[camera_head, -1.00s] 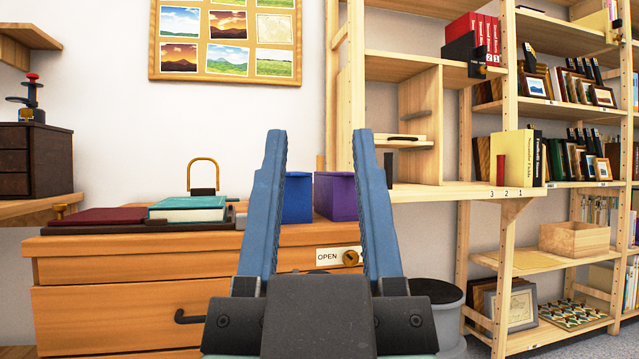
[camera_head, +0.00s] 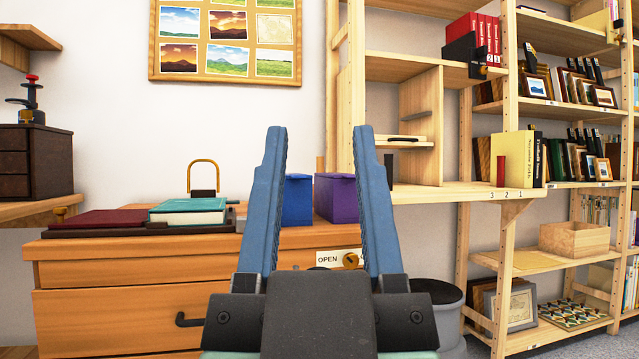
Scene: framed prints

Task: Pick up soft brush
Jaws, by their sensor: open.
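My gripper (camera_head: 320,132) is open and empty in the middle of the head view. Its two blue fingers point up and away, in front of the wooden drawer cabinet. I cannot make out a soft brush for certain. A small flat item with a dark edge (camera_head: 404,138) lies on a little shelf right of the fingers, too small to identify. A thin dark upright item (camera_head: 388,168) shows just behind the right finger, partly hidden.
The cabinet top (camera_head: 120,257) holds a maroon book (camera_head: 98,218), a teal book (camera_head: 188,210), a blue box (camera_head: 297,200) and a purple box (camera_head: 336,198). Wooden shelves (camera_head: 455,192) with books and frames stand right. A dark grey bin (camera_head: 436,300) stands below them.

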